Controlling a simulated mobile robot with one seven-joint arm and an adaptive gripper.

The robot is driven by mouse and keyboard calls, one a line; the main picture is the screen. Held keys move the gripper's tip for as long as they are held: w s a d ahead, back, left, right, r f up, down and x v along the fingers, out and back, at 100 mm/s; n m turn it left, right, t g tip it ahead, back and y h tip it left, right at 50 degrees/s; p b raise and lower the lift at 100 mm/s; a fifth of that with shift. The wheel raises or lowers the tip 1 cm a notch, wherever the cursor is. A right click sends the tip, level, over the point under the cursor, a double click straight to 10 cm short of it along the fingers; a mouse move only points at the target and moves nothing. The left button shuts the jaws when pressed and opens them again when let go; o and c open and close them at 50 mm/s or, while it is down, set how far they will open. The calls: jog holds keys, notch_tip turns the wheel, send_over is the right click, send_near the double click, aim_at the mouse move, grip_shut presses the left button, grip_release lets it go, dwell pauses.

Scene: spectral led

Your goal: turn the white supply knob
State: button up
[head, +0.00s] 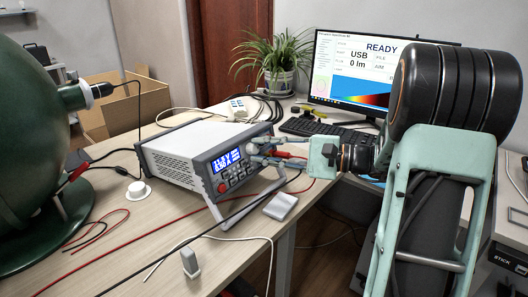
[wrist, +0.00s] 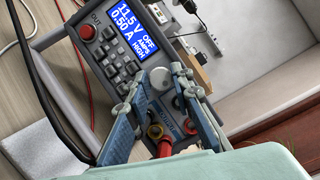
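The power supply is a grey-white box (head: 185,152) on the desk in the head view. Its blue display (wrist: 126,31) reads 11.5 V, 0.50 A and OFF in the wrist view. A round whitish knob (wrist: 161,79) sits on its front panel, between the fingertips of my gripper (wrist: 157,82). The two blue-grey fingers are spread apart, one on each side of the knob; whether either touches it I cannot tell. In the head view my gripper (head: 265,151) is at the panel's right end and largely hides the knob.
Red and yellow plugs (wrist: 157,138) sit on the panel between the fingers. A red button (wrist: 87,32) is farther along it. Cables cross the desk in front of the supply. A dark green sphere (head: 35,140) stands left; a monitor (head: 355,75) and keyboard (head: 322,129) are behind.

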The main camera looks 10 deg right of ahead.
jog(key=o, duration=0.5)
jog(key=v, duration=1.2)
jog(key=shift+d, duration=0.1)
